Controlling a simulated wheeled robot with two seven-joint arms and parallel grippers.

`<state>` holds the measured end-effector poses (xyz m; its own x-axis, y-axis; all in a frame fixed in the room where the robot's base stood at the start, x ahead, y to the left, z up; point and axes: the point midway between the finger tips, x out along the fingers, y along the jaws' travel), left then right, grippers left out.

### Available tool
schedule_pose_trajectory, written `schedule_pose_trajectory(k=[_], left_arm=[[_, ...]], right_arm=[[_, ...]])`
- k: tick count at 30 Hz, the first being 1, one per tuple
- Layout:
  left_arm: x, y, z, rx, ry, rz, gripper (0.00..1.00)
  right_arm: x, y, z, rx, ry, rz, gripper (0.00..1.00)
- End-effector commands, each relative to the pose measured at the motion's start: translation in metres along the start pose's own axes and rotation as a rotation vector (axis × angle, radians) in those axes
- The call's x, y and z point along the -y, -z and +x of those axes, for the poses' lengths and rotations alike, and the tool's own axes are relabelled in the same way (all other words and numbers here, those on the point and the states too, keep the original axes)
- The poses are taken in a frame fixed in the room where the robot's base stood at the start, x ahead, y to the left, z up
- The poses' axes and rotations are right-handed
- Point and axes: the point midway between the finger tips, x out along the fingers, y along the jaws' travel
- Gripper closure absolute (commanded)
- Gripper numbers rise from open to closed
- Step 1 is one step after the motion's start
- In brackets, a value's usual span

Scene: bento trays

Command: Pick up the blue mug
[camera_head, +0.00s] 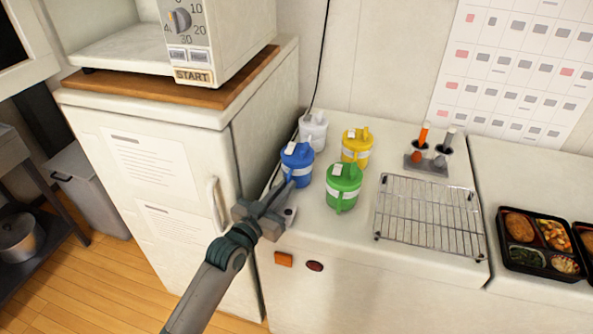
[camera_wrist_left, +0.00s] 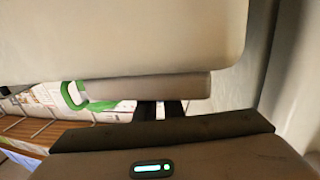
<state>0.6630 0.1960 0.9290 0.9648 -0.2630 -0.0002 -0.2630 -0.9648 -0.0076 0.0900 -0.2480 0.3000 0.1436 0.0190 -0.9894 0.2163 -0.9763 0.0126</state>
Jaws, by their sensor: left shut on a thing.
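The blue mug (camera_head: 297,168), with a white band and a lid, stands upright on the white counter near its left edge. My left gripper (camera_head: 284,189) reaches it from the front left, its fingers against the mug's lower front side. It is shut on the mug; the exact contact is hard to see. In the left wrist view the dark fingers (camera_wrist_left: 160,109) show below a large pale surface, and the blue mug cannot be made out. The right gripper is not in view.
The green mug (camera_head: 343,187) stands close on the right. The yellow mug (camera_head: 356,147) and white mug (camera_head: 313,130) are behind. A wire rack (camera_head: 428,218) lies to the right. A tall white cabinet (camera_head: 160,180) borders the left side.

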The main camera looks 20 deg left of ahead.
Motion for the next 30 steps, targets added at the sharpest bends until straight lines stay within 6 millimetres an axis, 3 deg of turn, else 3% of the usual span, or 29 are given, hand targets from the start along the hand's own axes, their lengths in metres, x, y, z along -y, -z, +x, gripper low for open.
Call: schedule_pose_trajectory(k=[13,30], left_arm=[[0.000,0.017,0.001,-0.008,-0.001,0.000,1.00],[0.001,0.096,0.001,-0.008,0.001,0.001,1.00]], right_arm=[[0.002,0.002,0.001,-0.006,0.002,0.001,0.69],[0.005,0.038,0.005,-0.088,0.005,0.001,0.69]])
